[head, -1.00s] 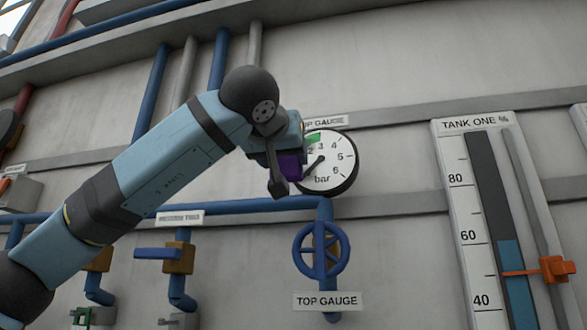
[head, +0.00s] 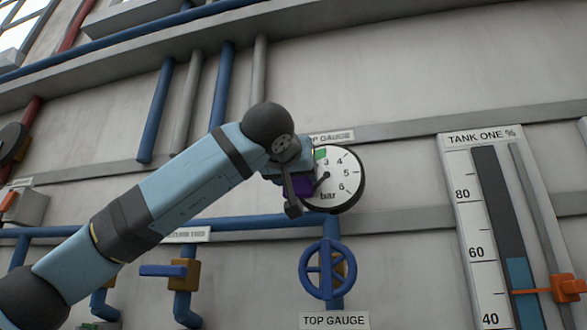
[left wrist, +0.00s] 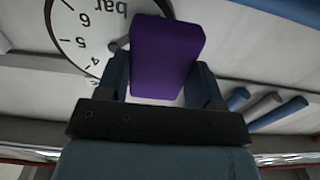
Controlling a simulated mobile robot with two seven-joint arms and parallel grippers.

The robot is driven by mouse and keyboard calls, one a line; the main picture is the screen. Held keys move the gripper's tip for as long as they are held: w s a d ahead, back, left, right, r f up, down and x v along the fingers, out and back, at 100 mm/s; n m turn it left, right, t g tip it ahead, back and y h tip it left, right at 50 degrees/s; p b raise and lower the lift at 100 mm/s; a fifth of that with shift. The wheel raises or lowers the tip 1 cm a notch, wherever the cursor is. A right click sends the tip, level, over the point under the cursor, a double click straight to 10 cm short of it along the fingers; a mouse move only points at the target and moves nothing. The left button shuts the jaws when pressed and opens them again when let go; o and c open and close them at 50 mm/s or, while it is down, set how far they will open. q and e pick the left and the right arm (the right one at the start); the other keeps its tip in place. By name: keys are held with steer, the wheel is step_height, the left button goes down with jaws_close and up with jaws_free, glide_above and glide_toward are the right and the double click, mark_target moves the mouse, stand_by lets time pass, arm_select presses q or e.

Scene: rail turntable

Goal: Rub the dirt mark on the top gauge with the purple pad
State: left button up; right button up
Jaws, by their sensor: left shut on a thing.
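The top gauge (head: 348,172) is a round white dial with a black rim, numbers, "bar" and a green patch. My left gripper (head: 298,189) is in front of its left part, shut on the purple pad (head: 303,186). In the left wrist view the purple pad (left wrist: 167,58) sits between the two fingers, and the gauge (left wrist: 83,38) appears upside down behind it at upper left. The pad overlaps the dial's edge; I cannot tell whether it touches the face. No dirt mark can be made out; part of the dial is hidden. My right gripper is not in view.
A blue valve wheel (head: 325,269) and a "TOP GAUGE" plate (head: 334,320) are below the gauge. A blue pipe (head: 262,224) runs beneath it. The Tank One level gauge (head: 465,215) with an orange pointer (head: 568,288) stands at right.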

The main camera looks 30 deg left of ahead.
arm_select(q)
steer(key=shift+w+f, duration=0.1)
steer(key=shift+w, duration=0.1)
steer(key=shift+s, duration=0.1)
steer(key=shift+p+x, duration=0.6)
steer(key=shift+x, duration=0.6)
stand_by(0.3)
